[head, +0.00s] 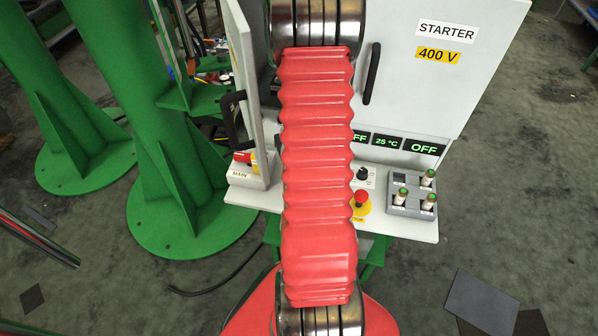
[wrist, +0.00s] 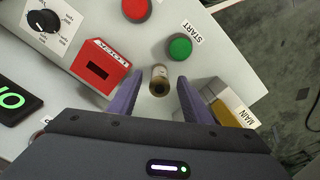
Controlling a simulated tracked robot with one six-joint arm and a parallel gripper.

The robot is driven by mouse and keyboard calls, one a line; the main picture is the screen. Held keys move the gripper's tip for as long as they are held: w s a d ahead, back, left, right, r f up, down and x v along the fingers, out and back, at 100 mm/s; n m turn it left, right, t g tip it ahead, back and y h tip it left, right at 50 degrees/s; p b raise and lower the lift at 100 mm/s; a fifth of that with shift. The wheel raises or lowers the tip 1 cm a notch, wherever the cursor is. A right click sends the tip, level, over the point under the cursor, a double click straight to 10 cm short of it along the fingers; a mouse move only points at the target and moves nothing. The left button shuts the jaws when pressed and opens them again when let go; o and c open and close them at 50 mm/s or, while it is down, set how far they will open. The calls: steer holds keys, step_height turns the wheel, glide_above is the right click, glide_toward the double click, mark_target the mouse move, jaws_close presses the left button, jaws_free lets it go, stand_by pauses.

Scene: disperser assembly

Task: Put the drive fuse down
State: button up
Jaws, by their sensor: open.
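A small cylinder with a brownish metal end and a pale body, which looks like the drive fuse (wrist: 159,86), shows in the wrist view on or just above the light grey panel. My gripper (wrist: 160,80) is open, with one purple finger on each side of it. A gap shows between the fuse and each finger. Whether the fuse's lower end touches the panel cannot be told. In the head view my red-sleeved arm hides the fuse and my gripper.
A red LOCK box (wrist: 100,68) stands left of the fuse, a green START button (wrist: 180,47) beyond it, and a MAIN switch (wrist: 228,104) to the right. A grey holder (head: 404,210) with several green-topped fuses sits on the right. The open cabinet door (head: 250,90) stands left of my arm.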

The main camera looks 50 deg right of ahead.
steer(key=shift+c, duration=0.6)
jaws_close()
step_height(320, 180, up, 10)
steer(key=shift+r, duration=0.1)
stand_by(0.4)
stand_by(0.5)
